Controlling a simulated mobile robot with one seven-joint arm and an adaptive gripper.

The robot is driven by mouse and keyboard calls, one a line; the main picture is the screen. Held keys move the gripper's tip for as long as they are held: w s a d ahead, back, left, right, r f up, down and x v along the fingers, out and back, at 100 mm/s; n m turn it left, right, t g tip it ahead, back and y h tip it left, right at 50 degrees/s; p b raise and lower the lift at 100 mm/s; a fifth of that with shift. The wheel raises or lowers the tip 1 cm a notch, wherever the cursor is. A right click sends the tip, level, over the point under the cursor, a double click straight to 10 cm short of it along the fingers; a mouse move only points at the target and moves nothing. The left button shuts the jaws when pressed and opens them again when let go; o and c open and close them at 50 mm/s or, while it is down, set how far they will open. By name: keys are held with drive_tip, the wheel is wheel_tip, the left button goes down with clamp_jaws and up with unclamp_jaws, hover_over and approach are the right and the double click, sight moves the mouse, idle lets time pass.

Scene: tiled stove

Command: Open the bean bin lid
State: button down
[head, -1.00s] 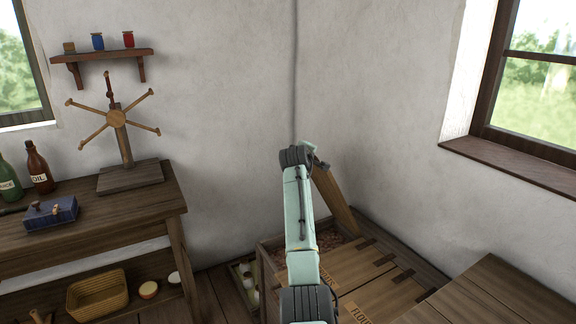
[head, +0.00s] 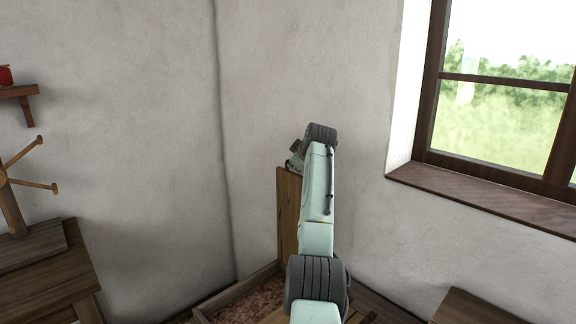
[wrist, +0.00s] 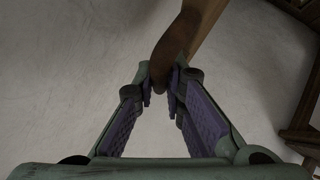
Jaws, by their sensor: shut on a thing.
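The bean bin (head: 240,291) stands in the corner, its reddish-brown beans (head: 246,303) showing at the left part of its opening. Its wooden lid (head: 288,215) stands raised, close to upright, partly hidden behind my arm. In the wrist view my gripper (wrist: 161,92) has its two purple-padded fingers closed around a dark brown handle (wrist: 172,52). The handle joins the lid's wooden edge (wrist: 208,28) at the top of that view.
A wooden workbench (head: 62,285) stands at the left, with part of a spoked stand (head: 20,190) on it. A window sill (head: 480,195) juts from the right wall. Another wooden surface (head: 475,305) is at the lower right. Bare wall is behind the lid.

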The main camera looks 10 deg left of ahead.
drive_tip(key=shift+w+d+f, duration=0.15)
drive_tip(key=shift+f, duration=0.2)
drive_tip(key=c, duration=1.7)
unclamp_jaws()
drive_tip(key=shift+o, duration=0.2)
drive_tip(key=shift+s+d+r, duration=0.2)
drive_tip(key=shift+s+r, duration=0.1)
drive_tip(key=shift+r, duration=0.1)
drive_tip(key=v, duration=1.1)
drive_tip(key=shift+r, duration=0.1)
